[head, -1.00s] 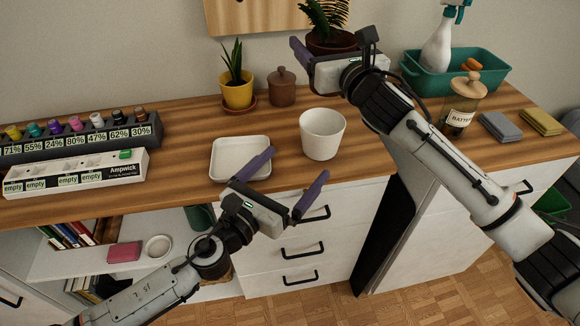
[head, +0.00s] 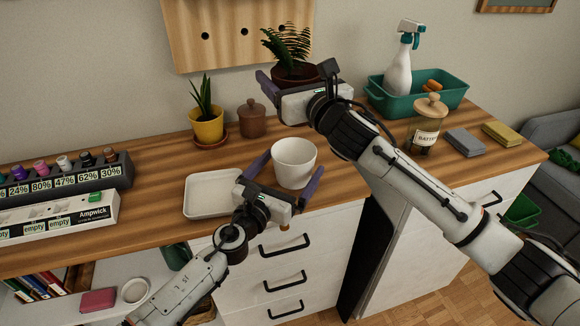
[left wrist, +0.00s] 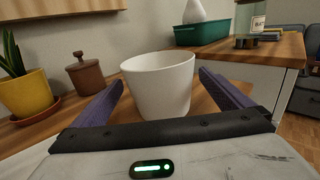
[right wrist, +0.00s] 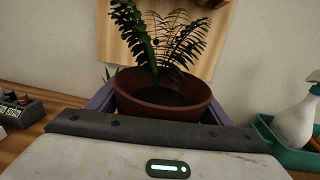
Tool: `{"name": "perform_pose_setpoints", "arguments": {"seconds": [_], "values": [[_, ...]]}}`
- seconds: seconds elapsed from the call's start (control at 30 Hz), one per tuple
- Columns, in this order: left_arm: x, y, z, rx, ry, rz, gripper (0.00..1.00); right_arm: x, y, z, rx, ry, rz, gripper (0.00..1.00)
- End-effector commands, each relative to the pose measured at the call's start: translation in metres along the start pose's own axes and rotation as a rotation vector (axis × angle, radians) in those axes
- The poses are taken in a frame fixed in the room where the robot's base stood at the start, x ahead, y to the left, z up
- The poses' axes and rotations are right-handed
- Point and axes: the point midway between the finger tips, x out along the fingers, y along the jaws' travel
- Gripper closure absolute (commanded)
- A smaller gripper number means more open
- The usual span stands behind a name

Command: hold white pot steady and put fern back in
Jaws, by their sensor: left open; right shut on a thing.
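The white pot (head: 294,163) stands upright near the desk's front edge, and it fills the middle of the left wrist view (left wrist: 160,85). My left gripper (head: 285,172) is open, its purple fingers on either side of the pot; I cannot tell whether they touch it. The fern (head: 288,46) grows in a brown pot (right wrist: 160,92). My right gripper (right wrist: 158,108) is shut on that brown pot and holds it upright, above and behind the white pot in the head view. The inside of the white pot is mostly hidden.
A white tray (head: 212,209) lies left of the white pot. A yellow pot plant (head: 206,127) and a brown lidded jar (head: 252,120) stand behind. A teal bin (head: 449,97), a battery jar (head: 423,133) and sponges (head: 465,143) are on the right.

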Motion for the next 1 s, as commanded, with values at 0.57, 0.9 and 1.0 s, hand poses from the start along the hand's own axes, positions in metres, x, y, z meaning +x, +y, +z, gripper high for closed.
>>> {"name": "perform_pose_setpoints", "arguments": {"seconds": [0.57,0.9,1.0], "values": [[0.002,0.000,0.000,-0.001,0.000,-0.001,0.47,0.000,0.001,0.003,0.000,-0.006,0.002,0.68],[0.002,0.000,0.000,-0.001,0.001,0.000,0.48,-0.024,0.003,0.018,0.003,-0.007,-0.082,0.68],[0.002,0.000,0.000,-0.001,0.001,0.000,0.48,-0.027,0.002,0.010,0.006,-0.004,-0.100,0.68]]}}
